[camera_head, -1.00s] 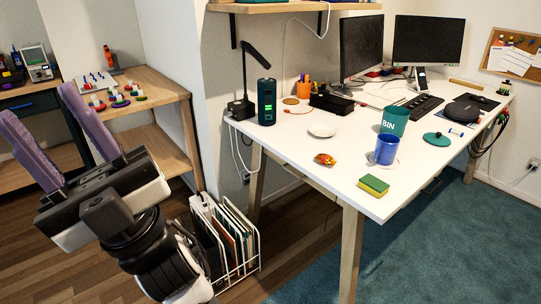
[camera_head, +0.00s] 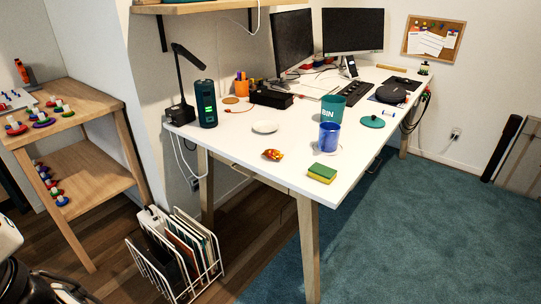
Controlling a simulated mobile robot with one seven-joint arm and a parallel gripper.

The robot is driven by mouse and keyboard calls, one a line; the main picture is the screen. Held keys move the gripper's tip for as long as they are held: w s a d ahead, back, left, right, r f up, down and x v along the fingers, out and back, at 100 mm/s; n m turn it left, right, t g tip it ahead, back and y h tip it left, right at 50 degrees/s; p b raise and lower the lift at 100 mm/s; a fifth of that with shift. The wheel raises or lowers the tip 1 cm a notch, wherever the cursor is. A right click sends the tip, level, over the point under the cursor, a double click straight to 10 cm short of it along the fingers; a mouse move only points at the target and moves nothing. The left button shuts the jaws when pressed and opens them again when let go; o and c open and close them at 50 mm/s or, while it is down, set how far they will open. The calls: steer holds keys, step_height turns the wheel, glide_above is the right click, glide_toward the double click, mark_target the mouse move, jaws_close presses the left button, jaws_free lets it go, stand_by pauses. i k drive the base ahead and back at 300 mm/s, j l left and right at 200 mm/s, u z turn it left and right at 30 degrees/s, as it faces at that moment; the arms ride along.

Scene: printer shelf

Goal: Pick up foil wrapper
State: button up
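A small crumpled orange and red piece that looks like the foil wrapper (camera_head: 273,154) lies on the white desk (camera_head: 225,150), near its front left edge. It lies between a white saucer and a green and yellow sponge. Nothing covers it. My gripper's fingers are out of view; only part of my arm shows at the lower left corner, well away from the wrapper.
Near the wrapper are the white saucer (camera_head: 265,127), the sponge (camera_head: 322,172), a blue cup (camera_head: 329,136) and a green BIN container (camera_head: 332,108). A dark green cylinder (camera_head: 205,104) and lamp (camera_head: 180,110) stand at the left. A file rack (camera_head: 175,255) stands on the floor by the desk.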

mark_target(272, 154)
steer(key=i+l, duration=0.3)
steer(key=i, duration=0.25)
steer(key=i+l, duration=0.3)
steer(key=i, duration=0.25)
steer(key=i+l, duration=0.3)
steer(key=i, duration=0.25)
